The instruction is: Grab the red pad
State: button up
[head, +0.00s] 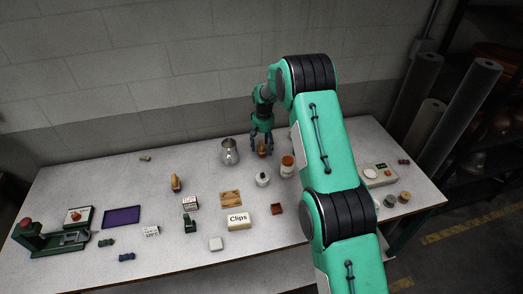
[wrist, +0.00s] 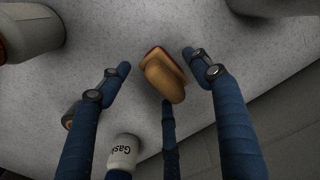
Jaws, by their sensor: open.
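A tan, wooden-looking block with a red edge (wrist: 163,76) lies on the table in the wrist view. The red edge shows along its upper side, so this looks like the red pad; most of its underside is hidden. In the head view it shows as a small brown shape (head: 262,151) under my fingers. My gripper (head: 262,136) is open and points down over it at the back of the table. In the wrist view the blue fingers of my gripper (wrist: 156,62) stand on both sides of the block, with gaps, and a third finger is below it.
A metal pitcher (head: 230,152) stands left of my gripper. A white jar (head: 262,179) and an orange-topped jar (head: 287,166) stand in front. A dark red block (head: 277,208), a Clips box (head: 239,221) and a similar tan-handled piece (head: 176,183) lie farther off.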

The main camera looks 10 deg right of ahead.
jog(key=c, duration=1.3)
jog(key=shift+r, duration=0.15)
jog(key=shift+c, duration=0.2)
notch_tip(320, 180, up, 10)
jog(key=shift+f+p, duration=0.1)
jog(key=shift+p, duration=0.55)
